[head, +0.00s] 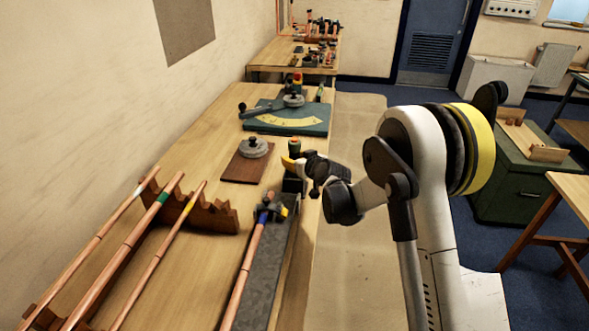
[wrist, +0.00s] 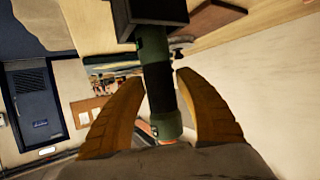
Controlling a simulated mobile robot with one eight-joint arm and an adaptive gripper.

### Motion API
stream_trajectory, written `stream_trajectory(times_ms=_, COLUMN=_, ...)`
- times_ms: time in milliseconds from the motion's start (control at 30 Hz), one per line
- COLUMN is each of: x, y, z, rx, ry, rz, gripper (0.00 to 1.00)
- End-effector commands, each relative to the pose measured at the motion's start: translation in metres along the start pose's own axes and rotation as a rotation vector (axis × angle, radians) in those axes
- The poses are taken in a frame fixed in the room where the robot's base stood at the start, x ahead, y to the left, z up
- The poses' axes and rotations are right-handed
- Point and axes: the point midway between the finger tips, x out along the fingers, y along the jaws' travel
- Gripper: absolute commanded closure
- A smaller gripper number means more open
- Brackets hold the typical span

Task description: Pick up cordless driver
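The cordless driver is a green and black cylinder on a black block-like foot. In the head view the driver (head: 295,147) stands upright near the right edge of the bench, partly hidden by my gripper (head: 290,163). In the wrist view the driver (wrist: 158,85) runs between the two orange-brown fingers of my gripper (wrist: 160,78), with one finger on each side. The fingers are apart, with narrow gaps to the driver near the tips and wider ones lower down. Firm contact is not visible.
The wooden bench (head: 205,135) bears a round grey knob on a brown board (head: 247,165), a green bending plate (head: 290,120) behind, and a grey block (head: 265,270) with a copper pipe in front. A wooden rack (head: 205,213) holds copper pipes at left.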

Motion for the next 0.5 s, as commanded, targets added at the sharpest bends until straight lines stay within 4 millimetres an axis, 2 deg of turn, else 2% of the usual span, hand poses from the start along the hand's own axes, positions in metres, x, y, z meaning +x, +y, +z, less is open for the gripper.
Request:
stream_trajectory(times_ms=33, x=-0.0001, y=0.0001, z=0.0, rx=0.0, ry=0.0, rz=0.0, gripper=0.77)
stream_trajectory(times_ms=100, x=-0.0001, y=0.0001, z=0.0001, rx=0.0, ry=0.0, rz=0.0, gripper=0.98)
stream_trajectory(times_ms=500, x=-0.0009, y=0.0002, z=-0.0017, rx=0.0, ry=0.0, rz=0.0, gripper=1.0)
